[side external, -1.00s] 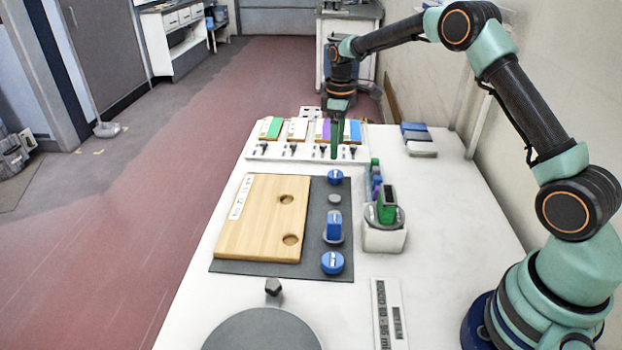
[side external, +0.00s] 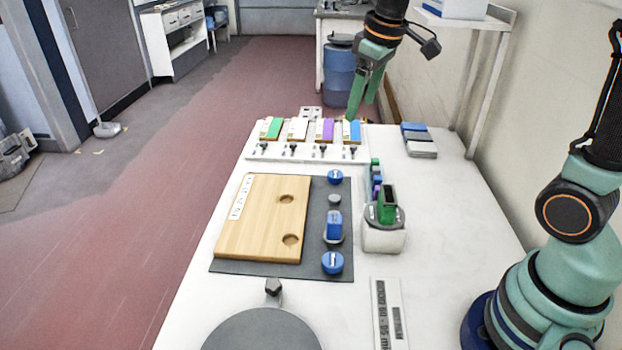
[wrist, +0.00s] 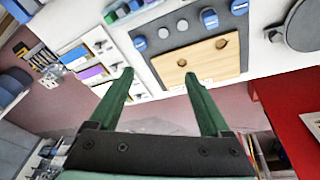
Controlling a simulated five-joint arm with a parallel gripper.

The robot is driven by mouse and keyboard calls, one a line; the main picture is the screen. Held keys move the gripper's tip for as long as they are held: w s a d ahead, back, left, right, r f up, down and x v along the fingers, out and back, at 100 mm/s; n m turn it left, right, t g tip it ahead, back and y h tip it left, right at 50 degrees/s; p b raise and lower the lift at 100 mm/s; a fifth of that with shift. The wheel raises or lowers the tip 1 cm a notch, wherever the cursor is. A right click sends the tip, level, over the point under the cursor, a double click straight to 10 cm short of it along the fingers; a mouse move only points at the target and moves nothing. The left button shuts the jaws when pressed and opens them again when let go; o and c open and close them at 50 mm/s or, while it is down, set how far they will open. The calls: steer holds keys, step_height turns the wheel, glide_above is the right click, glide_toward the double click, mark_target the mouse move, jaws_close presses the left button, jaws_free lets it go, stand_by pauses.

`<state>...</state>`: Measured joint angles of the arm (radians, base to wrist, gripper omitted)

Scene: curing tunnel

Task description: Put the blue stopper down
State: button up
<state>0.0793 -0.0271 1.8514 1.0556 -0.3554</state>
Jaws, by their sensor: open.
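On a dark mat (side external: 262,268) beside the wooden board, an upright blue stopper-like piece (side external: 334,224) stands on a round base, between two round blue pieces, one far (side external: 335,177) and one near (side external: 332,263). I cannot tell which is the task's stopper. In the wrist view the upright blue piece (wrist: 209,18) stands at the top. My gripper (side external: 360,111) is open and empty, above the table's far end near the blue panel of the colour row. In the wrist view its fingers (wrist: 158,75) are apart with nothing between them.
The wooden board (side external: 262,215) has two round holes. A white strip (side external: 308,154) with coloured panels and small knobs lies at the far end. A white block (side external: 384,238) with a green-topped item stands right of the mat. A grey disc (side external: 262,332) is at the front.

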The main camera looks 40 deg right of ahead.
steer(key=s+a+f+m+t, duration=0.1)
steer(key=s+a+m+t, duration=0.1)
steer(key=s, duration=1)
steer(key=shift+s+a+f+m+t, duration=0.2)
steer(key=shift+s+a+m+t, duration=0.1)
steer(key=shift+a+m, duration=0.35)
